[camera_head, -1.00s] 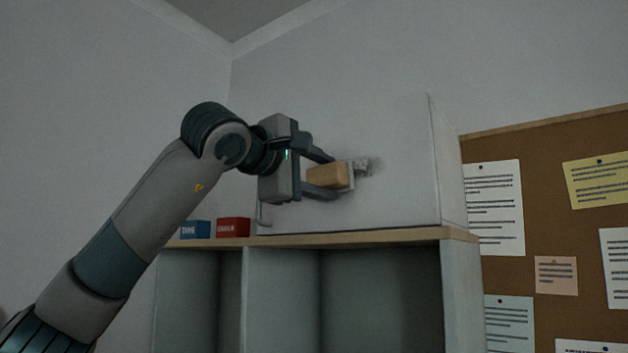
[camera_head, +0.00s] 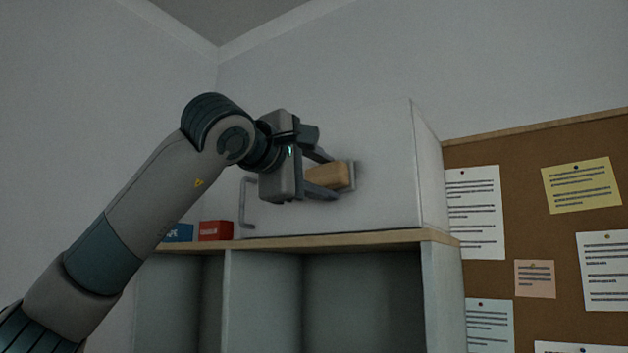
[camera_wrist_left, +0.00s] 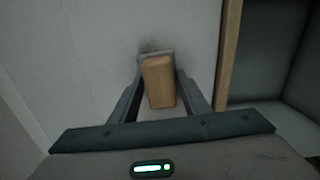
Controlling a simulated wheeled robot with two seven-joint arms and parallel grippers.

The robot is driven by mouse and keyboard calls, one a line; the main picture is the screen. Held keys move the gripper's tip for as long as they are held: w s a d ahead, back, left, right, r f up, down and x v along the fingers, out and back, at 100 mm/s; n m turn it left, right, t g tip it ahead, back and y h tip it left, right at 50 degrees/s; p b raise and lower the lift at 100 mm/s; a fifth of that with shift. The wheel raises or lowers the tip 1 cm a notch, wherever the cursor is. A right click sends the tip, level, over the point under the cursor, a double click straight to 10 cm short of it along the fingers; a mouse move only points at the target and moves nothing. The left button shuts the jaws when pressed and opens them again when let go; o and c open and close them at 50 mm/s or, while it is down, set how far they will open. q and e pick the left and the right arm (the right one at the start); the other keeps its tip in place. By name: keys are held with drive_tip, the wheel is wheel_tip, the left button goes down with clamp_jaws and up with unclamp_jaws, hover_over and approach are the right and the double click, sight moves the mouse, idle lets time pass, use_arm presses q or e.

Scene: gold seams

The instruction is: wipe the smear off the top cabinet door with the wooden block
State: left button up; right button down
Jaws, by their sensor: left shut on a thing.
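The wooden block (camera_head: 326,176) is tan, with a grey pad on its far face. My left gripper (camera_head: 333,175) is shut on it, one finger above and one below. The pad appears to be against the white top cabinet door (camera_head: 385,140); exact contact cannot be told. In the left wrist view the block (camera_wrist_left: 158,80) sits between the fingers, and a dark smear (camera_wrist_left: 149,45) shows just past the pad. In the head view only a faint trace of smear shows beside the pad; the block may hide more. My right gripper is not in view.
A metal door handle (camera_head: 243,203) is left of my gripper. A blue box (camera_head: 179,233) and a red box (camera_head: 215,231) stand on the wooden shelf top (camera_head: 330,241). Open compartments are below. A cork board (camera_head: 520,230) with pinned papers hangs at right.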

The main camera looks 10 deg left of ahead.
sight(338, 172)
use_arm(q)
drive_tip(key=shift+d, duration=0.2)
idle(0.3)
drive_tip(key=shift+s+d+b, duration=0.2)
drive_tip(key=shift+s+d, duration=0.1)
drive_tip(key=shift+d, duration=0.45)
drive_tip(key=shift+s+d+b, duration=0.2)
drive_tip(key=shift+s+d, duration=0.05)
drive_tip(key=shift+d, duration=0.5)
drive_tip(key=shift+d, duration=0.1)
drive_tip(key=shift+s+d+b, duration=0.2)
drive_tip(key=shift+s+d, duration=0.15)
drive_tip(key=shift+d, duration=0.45)
drive_tip(key=shift+s+d+b, duration=0.2)
drive_tip(key=shift+s+d, duration=0.1)
drive_tip(key=shift+d, duration=0.45)
drive_tip(key=shift+w+a, duration=0.1)
drive_tip(key=shift+a, duration=0.05)
drive_tip(key=shift+w+a, duration=0.3)
drive_tip(key=shift+a, duration=0.5)
drive_tip(key=shift+w+a, duration=0.25)
drive_tip(key=shift+a, duration=0.55)
